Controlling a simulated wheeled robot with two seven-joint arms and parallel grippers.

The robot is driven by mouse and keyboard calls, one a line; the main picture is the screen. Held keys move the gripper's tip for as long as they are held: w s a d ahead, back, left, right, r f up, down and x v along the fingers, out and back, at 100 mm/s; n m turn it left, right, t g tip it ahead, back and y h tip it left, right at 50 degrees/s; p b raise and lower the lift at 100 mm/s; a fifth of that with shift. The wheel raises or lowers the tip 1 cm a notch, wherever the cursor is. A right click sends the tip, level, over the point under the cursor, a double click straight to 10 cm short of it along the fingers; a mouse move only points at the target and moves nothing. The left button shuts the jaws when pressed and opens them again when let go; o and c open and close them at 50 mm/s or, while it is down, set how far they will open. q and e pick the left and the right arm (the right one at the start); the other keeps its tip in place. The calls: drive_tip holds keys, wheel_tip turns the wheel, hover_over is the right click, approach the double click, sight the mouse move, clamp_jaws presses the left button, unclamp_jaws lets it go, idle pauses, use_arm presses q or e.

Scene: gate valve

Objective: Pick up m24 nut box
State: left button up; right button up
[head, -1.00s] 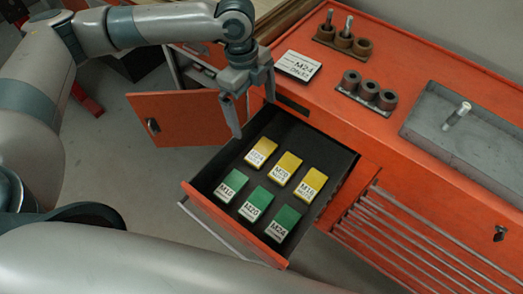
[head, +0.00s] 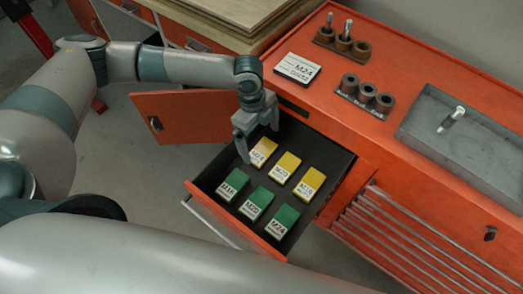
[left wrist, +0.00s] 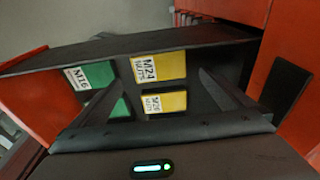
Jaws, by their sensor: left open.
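The M24 nut box is a yellow box (head: 262,151) with a white label, at the back-left of the open drawer. In the left wrist view this yellow box (left wrist: 158,66) lies ahead between the fingers and its label reads M24. My left gripper (head: 259,142) is open and empty, above the drawer's left rear corner, with a fingertip close to the box's left side in the picture. In the left wrist view both fingers of my gripper (left wrist: 160,84) are spread apart. The exact height above the box is hard to tell. My right gripper is out of view.
The drawer (head: 322,151) also holds yellow M20 (head: 285,168) and M16 (head: 308,184) boxes and a row of green boxes (head: 257,204). The orange workbench (head: 345,110) borders it behind. An open orange door (head: 182,117) stands left.

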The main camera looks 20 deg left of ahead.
sight(261, 151)
use_arm(q)
drive_tip(key=shift+f, duration=0.25)
drive_tip(key=shift+f+p, duration=0.4)
drive_tip(key=shift+f, duration=0.05)
wheel_tip(261, 151, down, 3)
drive_tip(key=shift+f+p, duration=0.1)
drive_tip(key=shift+p, duration=0.6)
drive_tip(key=shift+f, duration=0.6)
drive_tip(key=shift+r, duration=0.1)
drive_tip(key=c, duration=1.5)
drive_tip(key=shift+o, duration=0.2)
